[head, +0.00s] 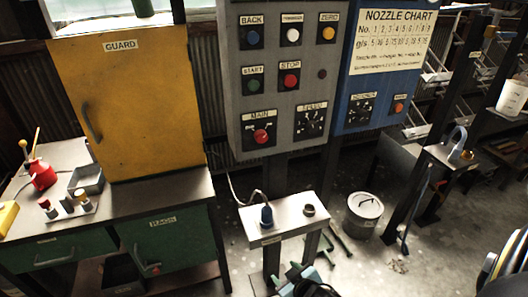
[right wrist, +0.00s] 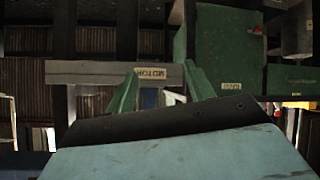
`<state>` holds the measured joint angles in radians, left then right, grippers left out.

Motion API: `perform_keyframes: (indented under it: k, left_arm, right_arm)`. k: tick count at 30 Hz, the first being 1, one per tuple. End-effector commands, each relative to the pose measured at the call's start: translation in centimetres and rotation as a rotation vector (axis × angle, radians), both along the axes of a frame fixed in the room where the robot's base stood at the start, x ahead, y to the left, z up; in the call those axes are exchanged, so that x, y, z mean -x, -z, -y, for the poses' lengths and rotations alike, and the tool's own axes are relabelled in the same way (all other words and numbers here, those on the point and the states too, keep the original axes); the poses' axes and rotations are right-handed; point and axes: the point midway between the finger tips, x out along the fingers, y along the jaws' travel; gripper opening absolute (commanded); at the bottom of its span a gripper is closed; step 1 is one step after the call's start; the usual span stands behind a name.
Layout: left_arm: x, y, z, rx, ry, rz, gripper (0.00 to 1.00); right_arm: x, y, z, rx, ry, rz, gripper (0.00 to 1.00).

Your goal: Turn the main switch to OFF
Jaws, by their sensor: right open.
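The main switch (head: 261,136) is a red knob on a dark square plate under the MAIN label, low on the left of the grey control panel (head: 236,100). Its exact pointing direction is too small to read. My right gripper (head: 293,272) is at the bottom of the head view, well below the panel, in front of the small stand. In the right wrist view its two green fingers (right wrist: 160,88) are apart with nothing held between them. The switch does not show in the right wrist view. My left gripper is not in view.
The stand labelled MOTOR (head: 290,222) rises below the panel; its edge shows in the right wrist view (right wrist: 100,75). The yellow guard (head: 125,90) is left, above a green cabinet (head: 172,245). Other panel buttons, including STOP (head: 291,81), and a selector (head: 312,118) surround the switch.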

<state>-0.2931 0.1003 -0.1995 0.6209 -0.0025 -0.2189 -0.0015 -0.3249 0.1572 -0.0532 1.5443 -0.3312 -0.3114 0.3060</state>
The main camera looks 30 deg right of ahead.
Motion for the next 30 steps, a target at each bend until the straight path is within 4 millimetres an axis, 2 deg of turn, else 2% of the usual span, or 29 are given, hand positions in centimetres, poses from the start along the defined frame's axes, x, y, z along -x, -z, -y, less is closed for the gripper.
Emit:
perform_keyframes:
  k: [1, 2, 3, 6, 9, 12, 15, 20, 30]
  left_arm:
    - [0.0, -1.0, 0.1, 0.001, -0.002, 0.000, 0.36]
    - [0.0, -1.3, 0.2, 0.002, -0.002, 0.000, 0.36]
    - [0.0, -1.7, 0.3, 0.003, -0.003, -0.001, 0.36]
    - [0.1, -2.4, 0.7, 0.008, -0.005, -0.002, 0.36]
    - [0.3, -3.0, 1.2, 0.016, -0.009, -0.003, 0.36]
    - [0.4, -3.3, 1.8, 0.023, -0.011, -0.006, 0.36]
    - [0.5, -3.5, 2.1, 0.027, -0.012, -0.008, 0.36]
    - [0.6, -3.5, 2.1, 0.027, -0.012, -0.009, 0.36]
    - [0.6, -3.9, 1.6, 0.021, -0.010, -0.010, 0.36]
  right_arm:
    - [-2.1, -5.4, 0.4, 0.007, 0.010, 0.097, 0.53]
    - [-3.0, -8.1, 0.6, 0.011, 0.017, 0.150, 0.53]
    - [-4.0, -11.7, 0.9, 0.016, 0.025, 0.218, 0.53]
    - [-5.5, -19.9, 1.5, 0.026, 0.045, 0.370, 0.53]
    - [-5.9, -26.4, 1.8, 0.036, 0.060, 0.493, 0.53]
    - [-5.7, -30.8, 2.0, 0.042, 0.070, 0.575, 0.53]
    - [-5.5, -33.0, 2.1, 0.043, 0.075, 0.618, 0.53]
    - [-6.5, -33.8, 2.3, 0.045, 0.076, 0.635, 0.53]
    - [-12.8, -33.9, 3.5, 0.047, 0.075, 0.635, 0.53]
